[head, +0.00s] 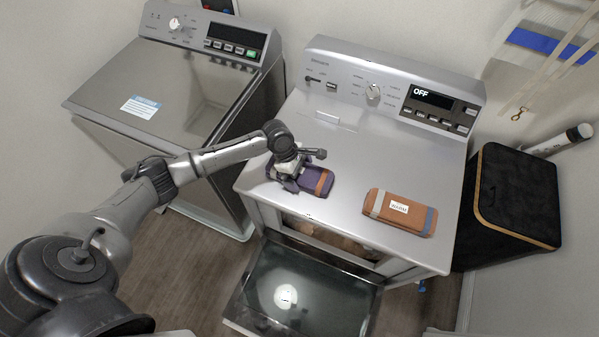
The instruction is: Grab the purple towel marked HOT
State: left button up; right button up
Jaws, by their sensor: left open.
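The purple towel (317,179) lies folded on top of the right-hand machine, near its left front edge. It has an orange-brown stripe at its right end. No HOT label shows; my gripper covers part of the towel. My left gripper (288,183) is open, pointing down over the left part of the towel. I cannot tell whether its fingers touch the cloth. An orange-brown towel (410,222) with a label that seems to read WARM lies to the right on the same top. My right gripper is not in view.
The right-hand machine (340,140) has a panel reading OFF and an open front door (300,290) below. Another machine (150,85) stands at the left. A black hamper (518,195) stands at the right. The top between the towels and panel is clear.

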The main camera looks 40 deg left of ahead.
pick_arm(q)
jog(key=shift+f, duration=0.25)
jog(key=shift+c, duration=0.2)
jog(key=c, duration=0.9)
jog(key=shift+o, duration=0.2)
jog(key=shift+r, duration=0.1)
